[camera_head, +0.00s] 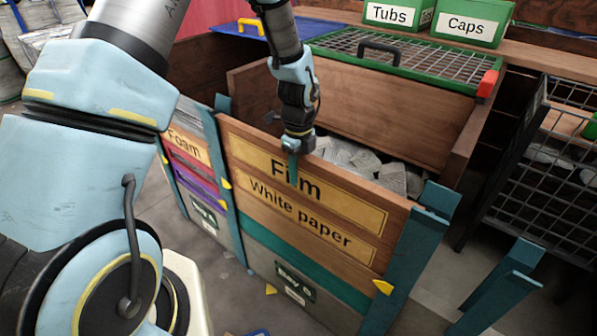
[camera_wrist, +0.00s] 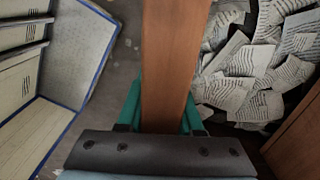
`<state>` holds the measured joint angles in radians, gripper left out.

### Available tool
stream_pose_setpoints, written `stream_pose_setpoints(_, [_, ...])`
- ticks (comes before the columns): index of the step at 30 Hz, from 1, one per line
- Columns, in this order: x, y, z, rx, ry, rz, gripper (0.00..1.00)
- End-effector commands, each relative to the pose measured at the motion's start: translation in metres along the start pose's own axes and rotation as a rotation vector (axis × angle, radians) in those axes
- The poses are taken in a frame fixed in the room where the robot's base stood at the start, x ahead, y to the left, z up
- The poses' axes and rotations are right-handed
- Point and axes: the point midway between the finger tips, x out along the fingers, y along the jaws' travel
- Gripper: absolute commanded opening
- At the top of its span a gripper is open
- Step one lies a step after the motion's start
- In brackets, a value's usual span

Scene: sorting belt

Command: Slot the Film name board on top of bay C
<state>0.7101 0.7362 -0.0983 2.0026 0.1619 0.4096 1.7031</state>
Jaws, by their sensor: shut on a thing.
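The Film name board (camera_head: 345,205) is a long brown board with a yellow label. It stands upright directly above the White paper board (camera_head: 300,222) at the front of a bay, between two teal posts. I cannot tell whether a thin gap is left between the boards. My gripper (camera_head: 293,165) is shut on the Film board's upper edge near its middle, hiding part of the word. In the wrist view the green fingers of my gripper (camera_wrist: 160,115) sit either side of the board (camera_wrist: 176,55). The bay's lower label (camera_head: 295,277) is too small to read surely.
Crumpled printed paper (camera_head: 345,155) fills the bay behind the boards. The right teal post (camera_head: 415,250) and left post (camera_head: 228,190) flank them. A Foam bay (camera_head: 185,145) stands at left, a wire cage (camera_head: 540,190) at right. Green Tubs and Caps bins (camera_head: 465,28) stand behind.

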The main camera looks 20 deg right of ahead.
Motion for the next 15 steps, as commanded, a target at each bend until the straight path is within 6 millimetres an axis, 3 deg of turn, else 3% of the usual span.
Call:
stream_pose_setpoints(1, [-0.0001, 0.0000, 0.0000, 0.000, 0.000, 0.000, 0.18])
stream_pose_setpoints(6, [-0.0001, -0.0001, 0.0000, 0.000, 0.000, 0.000, 0.00])
stream_pose_setpoints(15, [-0.0002, -0.0001, 0.0000, 0.000, 0.000, 0.000, 0.00])
